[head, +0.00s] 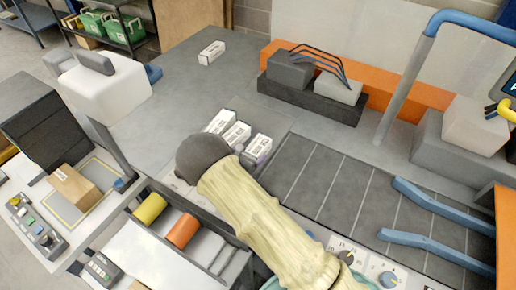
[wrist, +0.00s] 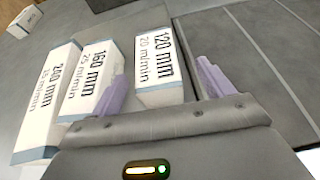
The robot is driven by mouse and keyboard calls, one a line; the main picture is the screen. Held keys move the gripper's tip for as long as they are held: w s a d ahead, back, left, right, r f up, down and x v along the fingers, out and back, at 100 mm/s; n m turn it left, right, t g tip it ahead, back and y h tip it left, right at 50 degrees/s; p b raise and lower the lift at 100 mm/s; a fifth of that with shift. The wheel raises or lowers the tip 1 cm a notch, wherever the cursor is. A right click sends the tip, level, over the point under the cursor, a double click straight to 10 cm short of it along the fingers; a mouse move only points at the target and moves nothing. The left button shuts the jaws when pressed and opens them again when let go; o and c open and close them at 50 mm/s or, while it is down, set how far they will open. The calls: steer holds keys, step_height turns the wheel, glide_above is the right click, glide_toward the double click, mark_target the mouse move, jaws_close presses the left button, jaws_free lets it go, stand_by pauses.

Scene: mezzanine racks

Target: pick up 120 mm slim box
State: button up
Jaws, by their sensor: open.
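My gripper (wrist: 162,75) is open, with one lilac finger on each side of the near part of this box. The right finger is close to the box's right side; I cannot tell whether either finger touches it. In the head view the 120 mm box (head: 261,147) is the rightmost of three white boxes, and my arm's dark end hides most of the gripper.
Another white box (head: 211,53) lies apart at the back. A dark grey lined panel (head: 335,185) is to the right.

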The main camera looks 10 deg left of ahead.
mark_target(254, 149)
steer(key=p+x, duration=0.1)
steer(key=x, duration=0.2)
steer(key=p+x, duration=0.1)
steer(key=x, duration=0.1)
steer(key=shift+w+a+f+p, duration=0.1)
steer(key=shift+w+a+p, duration=0.05)
steer(key=shift+a+p, duration=0.15)
steer(key=shift+c, duration=0.2)
steer(key=c, duration=1.2)
step_height(254, 149, up, 10)
steer(key=b, duration=0.3)
